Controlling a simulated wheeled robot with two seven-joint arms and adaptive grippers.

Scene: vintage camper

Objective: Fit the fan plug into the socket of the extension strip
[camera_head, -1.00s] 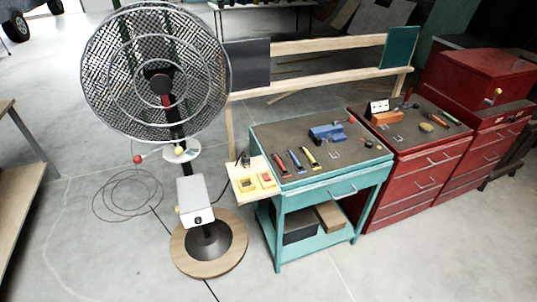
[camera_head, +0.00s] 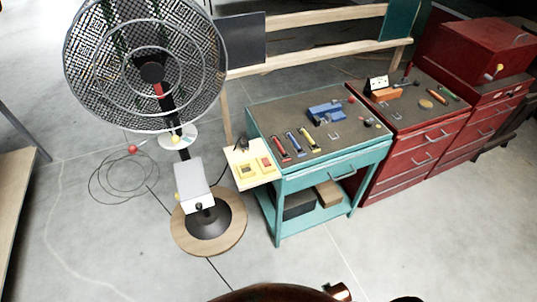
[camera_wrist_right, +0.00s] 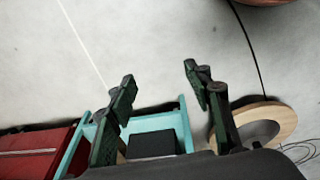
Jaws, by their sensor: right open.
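The tall fan (camera_head: 148,72) stands on a round wooden base (camera_head: 233,232) at the left in the head view. A small black upright item (camera_head: 242,146), possibly the fan plug, is at the back of a cream side shelf (camera_head: 262,179) on the teal cart. A yellow block (camera_head: 246,171) and a yellow block with a red top (camera_head: 266,164) lie on that shelf; I cannot tell which is the extension strip, and no socket holes are clear. My right gripper (camera_wrist_right: 160,78) is open and empty above the floor in its wrist view. My left gripper is not in view.
The teal cart (camera_head: 360,163) carries screwdriver-like tools and a blue vise (camera_head: 326,111). Red cabinets (camera_head: 425,143) stand right of it. A loose cable coil (camera_head: 118,180) lies on the floor behind the fan. The floor in front is mostly clear.

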